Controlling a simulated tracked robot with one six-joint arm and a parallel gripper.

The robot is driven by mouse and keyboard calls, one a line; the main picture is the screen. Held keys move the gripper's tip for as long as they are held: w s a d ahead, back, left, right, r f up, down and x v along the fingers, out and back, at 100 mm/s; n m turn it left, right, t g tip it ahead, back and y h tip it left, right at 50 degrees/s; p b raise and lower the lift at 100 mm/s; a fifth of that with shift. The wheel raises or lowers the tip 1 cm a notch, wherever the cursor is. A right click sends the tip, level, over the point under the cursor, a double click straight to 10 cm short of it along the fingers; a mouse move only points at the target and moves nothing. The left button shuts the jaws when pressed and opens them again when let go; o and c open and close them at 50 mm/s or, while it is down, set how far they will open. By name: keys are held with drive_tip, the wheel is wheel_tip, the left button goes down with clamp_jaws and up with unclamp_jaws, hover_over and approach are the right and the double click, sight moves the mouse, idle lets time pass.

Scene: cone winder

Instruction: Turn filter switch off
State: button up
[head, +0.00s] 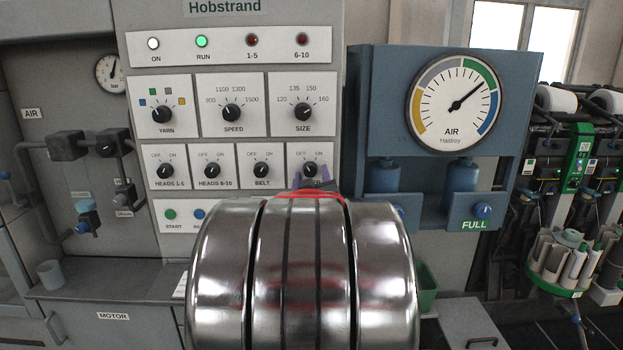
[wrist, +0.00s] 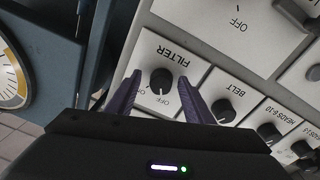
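The filter switch is a black rotary knob (wrist: 161,81) on a white plate, upside down in the wrist view, with FILTER printed on it. My gripper (wrist: 158,68) has two purple fingers spread apart, one on each side of the knob, with visible gaps. In the head view my gripper (head: 312,178) shows just above my metal arm.
The belt knob (wrist: 222,109) is close beside the right finger in the wrist view. The size knob (head: 303,112) sits above the filter switch. A blue-grey air gauge unit (head: 449,104) stands to the right of the panel.

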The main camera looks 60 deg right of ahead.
drive_tip(key=shift+a, duration=0.1)
drive_tip(key=shift+s+a, duration=0.15)
drive_tip(key=shift+a, duration=0.25)
drive_tip(key=v, duration=1.2)
drive_tip(key=shift+s+a, duration=0.3)
drive_tip(key=shift+f, duration=0.15)
